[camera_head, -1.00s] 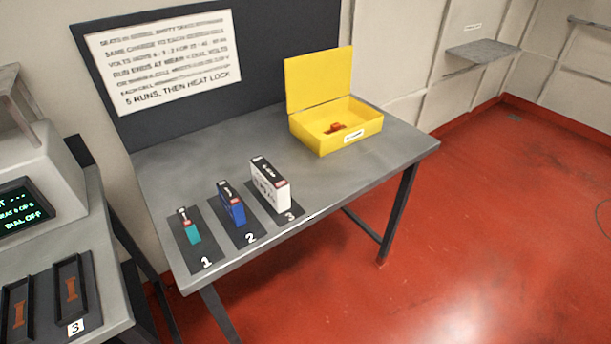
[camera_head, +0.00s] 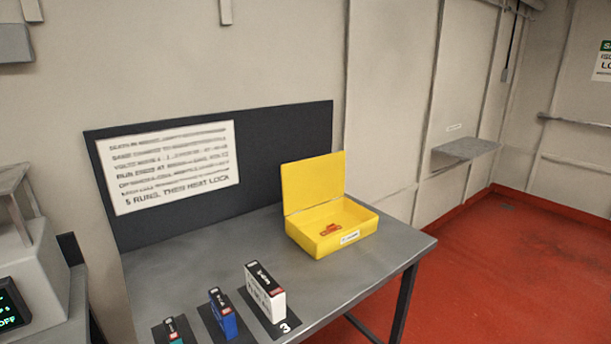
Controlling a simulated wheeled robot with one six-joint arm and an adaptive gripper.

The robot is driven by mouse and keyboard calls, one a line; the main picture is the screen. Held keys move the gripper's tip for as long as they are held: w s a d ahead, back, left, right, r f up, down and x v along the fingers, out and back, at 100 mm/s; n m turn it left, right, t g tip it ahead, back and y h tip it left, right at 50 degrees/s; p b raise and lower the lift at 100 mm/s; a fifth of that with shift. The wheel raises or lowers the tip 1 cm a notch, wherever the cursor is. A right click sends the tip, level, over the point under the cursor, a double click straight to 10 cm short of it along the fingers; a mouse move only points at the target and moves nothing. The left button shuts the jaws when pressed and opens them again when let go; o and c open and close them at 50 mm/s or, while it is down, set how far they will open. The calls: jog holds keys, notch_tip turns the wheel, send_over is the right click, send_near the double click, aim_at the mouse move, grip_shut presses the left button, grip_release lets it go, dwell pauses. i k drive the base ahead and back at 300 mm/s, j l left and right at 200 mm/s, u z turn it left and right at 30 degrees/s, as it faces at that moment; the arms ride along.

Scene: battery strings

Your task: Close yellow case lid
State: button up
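The yellow case (camera_head: 352,246) sits on the right part of the grey table, towards its back edge. Its yellow lid (camera_head: 313,182) stands open, roughly upright along the back of the case. A small red-orange thing (camera_head: 329,229) lies inside on the case floor. A white label (camera_head: 350,237) is on the front wall of the case. My gripper is not in view.
The grey table (camera_head: 190,262) carries a white battery (camera_head: 264,290), a blue one (camera_head: 223,312) and a teal one (camera_head: 175,338) at the front left. A dark board (camera_head: 270,150) stands behind. A wall shelf (camera_head: 465,148) is at right. The table between case and batteries is clear.

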aim_at(307, 183)
jog(key=i+l, duration=0.2)
jog(key=i, duration=0.15)
jog(key=i+l, duration=0.2)
jog(key=i, duration=0.2)
jog(key=i+l, duration=0.15)
jog(key=i, duration=0.2)
jog(key=i+l, duration=0.1)
jog(key=l, duration=0.3)
jog(key=i+l, duration=0.1)
jog(key=l, duration=0.35)
jog(key=i+l, duration=0.1)
jog(key=l, duration=0.3)
jog(key=u, duration=0.05)
